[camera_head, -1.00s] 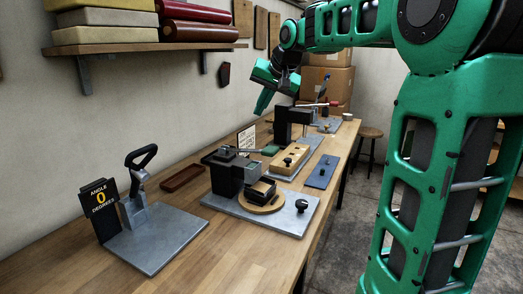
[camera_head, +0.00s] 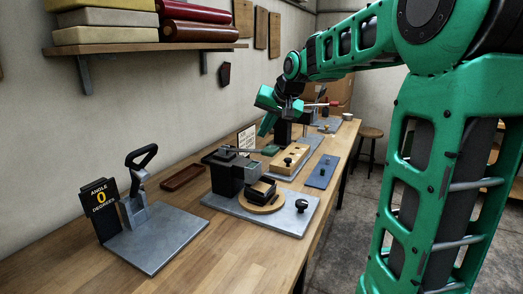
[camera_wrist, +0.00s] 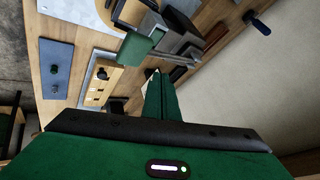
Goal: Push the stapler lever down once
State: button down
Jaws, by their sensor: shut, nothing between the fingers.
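Several bench fixtures stand on the workbench, and I cannot tell for sure which one is the stapler. My gripper (camera_head: 264,132) hangs above the bench near the green pad, fingers pointing down and together. In the wrist view the fingertips (camera_wrist: 153,73) are close below the pad, with no contact visible.
A black fixture (camera_head: 226,178) with a round wooden plate stands nearer. An angle gauge with a black handle (camera_head: 141,156) is at the left. A blue plate (camera_head: 321,171) lies at the bench's right edge. The wall shelf (camera_head: 145,47) is above.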

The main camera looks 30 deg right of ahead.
aim_at(266, 148)
jog(key=shift+s+d+f, duration=0.1)
jog(key=shift+f, duration=0.8)
jog(key=shift+f, duration=0.15)
dwell(1.4)
jog(key=shift+s+f, duration=0.1)
jog(key=shift+f, duration=0.1)
jog(key=shift+s+d+f, duration=0.1)
jog(key=shift+s+f, duration=0.05)
jog(key=shift+f, duration=0.65)
jog(key=shift+s+d+f, duration=0.1)
jog(key=shift+f, duration=0.7)
dwell(2.1)
jog(key=shift+r, duration=0.15)
jog(key=shift+w+a+r, duration=0.1)
jog(key=shift+w+r, duration=0.05)
jog(key=shift+r, duration=0.8)
jog(key=shift+w+a+r, duration=0.1)
jog(key=shift+w+r, duration=0.05)
jog(key=shift+r, duration=0.8)
